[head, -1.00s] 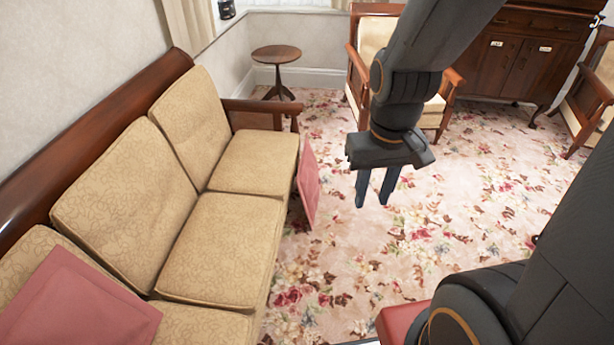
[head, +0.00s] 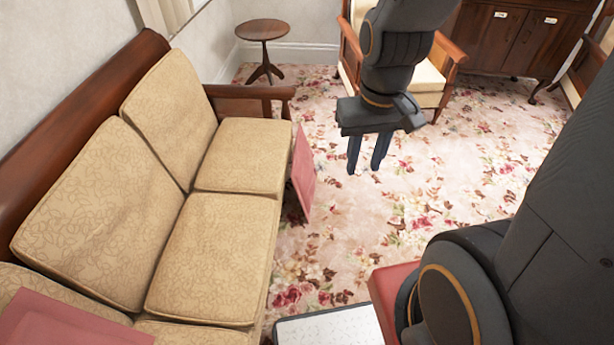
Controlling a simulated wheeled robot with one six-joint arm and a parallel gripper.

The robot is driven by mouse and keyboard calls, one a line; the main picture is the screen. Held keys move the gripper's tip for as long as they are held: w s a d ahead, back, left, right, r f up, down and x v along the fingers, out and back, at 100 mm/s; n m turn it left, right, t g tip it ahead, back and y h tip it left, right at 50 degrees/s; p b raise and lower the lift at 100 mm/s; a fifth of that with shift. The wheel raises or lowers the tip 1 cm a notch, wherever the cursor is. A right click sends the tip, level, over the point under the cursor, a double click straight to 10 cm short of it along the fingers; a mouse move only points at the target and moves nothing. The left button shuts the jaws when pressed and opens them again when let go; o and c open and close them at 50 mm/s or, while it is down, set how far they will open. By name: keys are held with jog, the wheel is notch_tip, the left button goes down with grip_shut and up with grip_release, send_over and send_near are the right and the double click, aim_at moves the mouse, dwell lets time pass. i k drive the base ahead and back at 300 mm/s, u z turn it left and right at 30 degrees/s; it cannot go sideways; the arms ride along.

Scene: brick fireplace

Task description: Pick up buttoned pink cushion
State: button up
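Two pink cushions are in view. One pink cushion (head: 303,172) stands tilted on edge against the front of the sofa, near its far arm. The other pink cushion (head: 62,325) lies on the near end of the sofa, cut off by the bottom left corner of the picture. I cannot make out a button on either. My gripper (head: 368,154) points down over the carpet, to the right of the standing cushion and apart from it. Its two fingers are spread with nothing between them.
A tan sofa (head: 213,255) with a wooden frame fills the left side. A small round table (head: 263,30) stands beyond it. A wooden armchair (head: 449,62) is behind my gripper, and a dark cabinet (head: 525,45) is at the back. Floral carpet (head: 400,220) lies open in the middle.

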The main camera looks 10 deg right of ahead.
aim_at(303, 170)
jog(key=k, duration=0.5)
jog(key=z, duration=1.05)
jog(key=i, duration=2.25)
jog(key=u, duration=2.85)
jog(key=i, duration=0.5)
jog(key=u, duration=0.05)
